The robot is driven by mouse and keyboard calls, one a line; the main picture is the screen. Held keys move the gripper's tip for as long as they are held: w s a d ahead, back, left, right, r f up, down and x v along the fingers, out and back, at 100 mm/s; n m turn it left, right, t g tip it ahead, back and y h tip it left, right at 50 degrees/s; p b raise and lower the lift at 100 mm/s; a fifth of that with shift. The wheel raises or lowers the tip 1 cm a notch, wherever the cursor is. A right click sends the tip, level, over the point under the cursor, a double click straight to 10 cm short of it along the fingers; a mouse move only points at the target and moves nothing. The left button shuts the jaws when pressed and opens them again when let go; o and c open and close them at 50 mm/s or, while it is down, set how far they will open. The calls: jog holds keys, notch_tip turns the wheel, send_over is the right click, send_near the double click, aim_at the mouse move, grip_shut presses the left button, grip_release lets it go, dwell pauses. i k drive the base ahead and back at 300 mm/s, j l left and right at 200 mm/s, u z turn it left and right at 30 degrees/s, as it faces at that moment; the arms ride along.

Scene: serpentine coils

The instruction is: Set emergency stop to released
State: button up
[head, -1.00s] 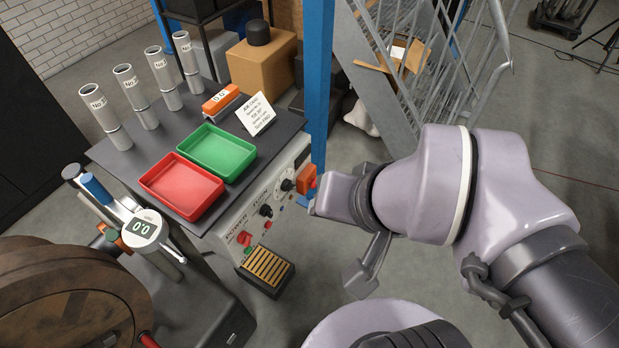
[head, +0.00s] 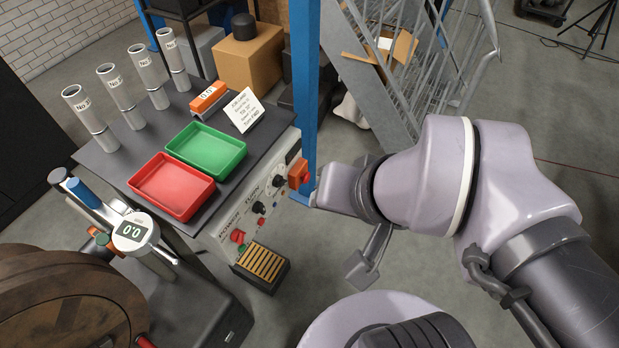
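An orange-red box (head: 300,173) sits at the right end of the grey control panel (head: 276,188) on the bench front. It looks like the emergency stop, but its button face is turned away or hidden, so I cannot tell if it is pressed. A red knob (head: 238,236) sits lower left on the panel by the POWER lettering. My gripper (head: 336,232) is just right of the orange-red box, its two fingers spread apart with nothing between them. The upper finger is close to the box; contact cannot be told.
Red (head: 171,186) and green (head: 206,150) trays and several cylinders stand on the bench. A slatted box (head: 262,267) juts out below the panel. Floor between is clear.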

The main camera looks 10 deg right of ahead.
aim_at(304, 177)
jog(key=i+j+z, duration=0.15)
jog(key=z, duration=0.2)
jog(key=i+j+z, duration=0.2)
jog(key=z, duration=0.2)
jog(key=i+j, duration=0.05)
jog(key=i, duration=0.05)
